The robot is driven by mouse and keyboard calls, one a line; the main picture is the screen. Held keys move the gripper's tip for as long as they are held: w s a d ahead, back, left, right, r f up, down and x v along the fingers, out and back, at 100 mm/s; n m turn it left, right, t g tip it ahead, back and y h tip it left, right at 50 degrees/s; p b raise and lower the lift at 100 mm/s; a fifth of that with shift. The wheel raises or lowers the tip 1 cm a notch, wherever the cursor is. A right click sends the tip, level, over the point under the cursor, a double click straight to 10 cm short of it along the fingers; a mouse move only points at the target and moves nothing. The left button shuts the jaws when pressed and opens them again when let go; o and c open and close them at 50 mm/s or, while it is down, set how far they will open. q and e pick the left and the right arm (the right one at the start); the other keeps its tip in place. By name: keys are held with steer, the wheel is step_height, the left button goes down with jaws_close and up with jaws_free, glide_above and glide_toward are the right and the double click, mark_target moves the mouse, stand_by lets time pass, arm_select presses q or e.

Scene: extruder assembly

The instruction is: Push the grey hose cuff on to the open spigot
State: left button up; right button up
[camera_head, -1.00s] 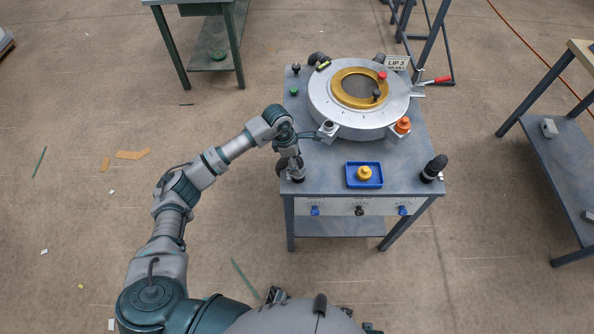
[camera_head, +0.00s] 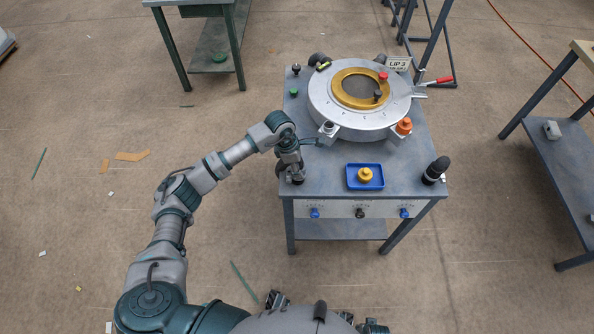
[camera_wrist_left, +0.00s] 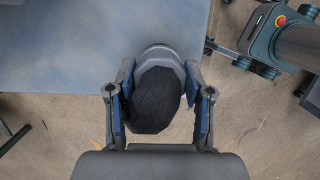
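The grey hose cuff (camera_wrist_left: 160,52) is a pale ring on the end of a black ribbed hose (camera_wrist_left: 154,100) in the left wrist view. My left gripper (camera_wrist_left: 160,70) has one finger on each side of the cuff, and the tips appear to touch it. In the head view, my left gripper (camera_head: 291,170) is low over the bench's front left corner, with a dark hose end beneath it. A silver fitting with a dark opening (camera_head: 328,128), apparently the open spigot, projects from the round ring's front left. My right gripper does not show.
The bench (camera_head: 325,185) carries a large silver ring (camera_head: 325,105), an orange-capped fitting (camera_head: 404,126), a blue tray (camera_head: 351,184) with a yellow part, and a black upright piece (camera_head: 435,168) at front right. Bare bench top lies between the left gripper and the tray.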

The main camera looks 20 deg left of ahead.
mark_target(302, 166)
arm_select(q)
steer(key=shift+a+r, duration=0.2)
steer(key=shift+r, duration=0.2)
steer(key=shift+p+v, duration=0.7)
steer(key=shift+v, duration=0.1)
steer(key=shift+w+d+r+p, duration=0.15)
steer(key=shift+r+p, duration=0.35)
steer(key=shift+r, duration=0.45)
steer(key=shift+s+d+r+p, duration=0.15)
steer(key=shift+r+p, duration=0.3)
steer(key=shift+r, duration=0.45)
steer(key=shift+w, duration=0.1)
